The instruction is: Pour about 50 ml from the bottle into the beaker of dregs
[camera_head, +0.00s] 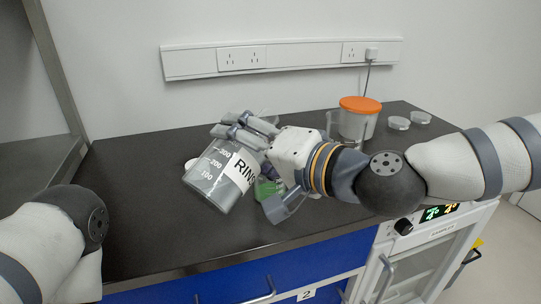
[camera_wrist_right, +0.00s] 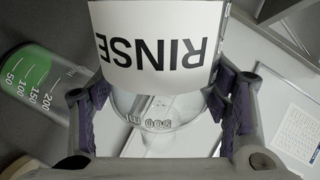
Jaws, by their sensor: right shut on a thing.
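The bottle (camera_head: 222,172) is clear, with volume marks and a white label whose visible letters read "RIN"; the right wrist view shows "RINSE" on it (camera_wrist_right: 160,48). My right gripper (camera_head: 245,130) is shut on the bottle and holds it tilted, its base toward the lower left. The beaker of dregs (camera_head: 267,188), with green liquid, is partly hidden behind my right gripper. In the right wrist view the beaker (camera_wrist_right: 35,82) is at the left, apart from the bottle. My left gripper is out of view.
A tub with an orange lid (camera_head: 360,104) stands at the back right, with a clear glass vessel (camera_head: 333,124) beside it. Two small clear dishes (camera_head: 399,123) lie farther right. The left of the dark worktop (camera_head: 130,190) is clear.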

